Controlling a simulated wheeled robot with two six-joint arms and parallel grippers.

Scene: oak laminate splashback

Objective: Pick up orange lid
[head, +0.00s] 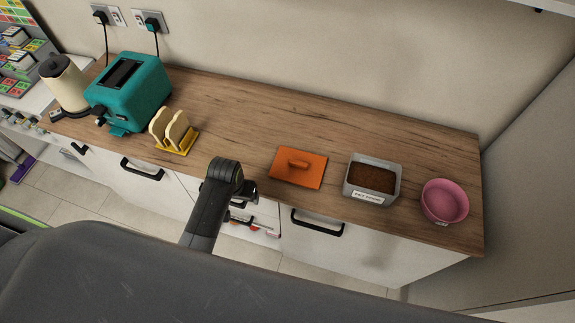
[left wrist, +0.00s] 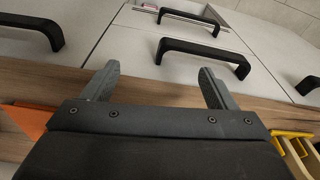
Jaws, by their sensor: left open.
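The orange lid (head: 312,178) is a flat rectangular piece with a raised handle on top, lying on the wooden counter left of the grey pet food container. Part of the lid (left wrist: 27,119) also shows at the left edge of the left wrist view. My left gripper (head: 245,194) is at the counter's front edge, left of the lid and apart from it; the wrist partly hides it in the head view. In the left wrist view its two fingers (left wrist: 158,86) are spread with nothing between them. My right gripper is not in view.
On the counter (head: 235,115) stand a teal toaster (head: 130,90), a yellow rack (head: 178,148) with bread slices, the pet food container (head: 350,190) and a pink bowl (head: 431,212). Drawers with black handles (head: 317,223) face the front. The counter behind the lid is clear.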

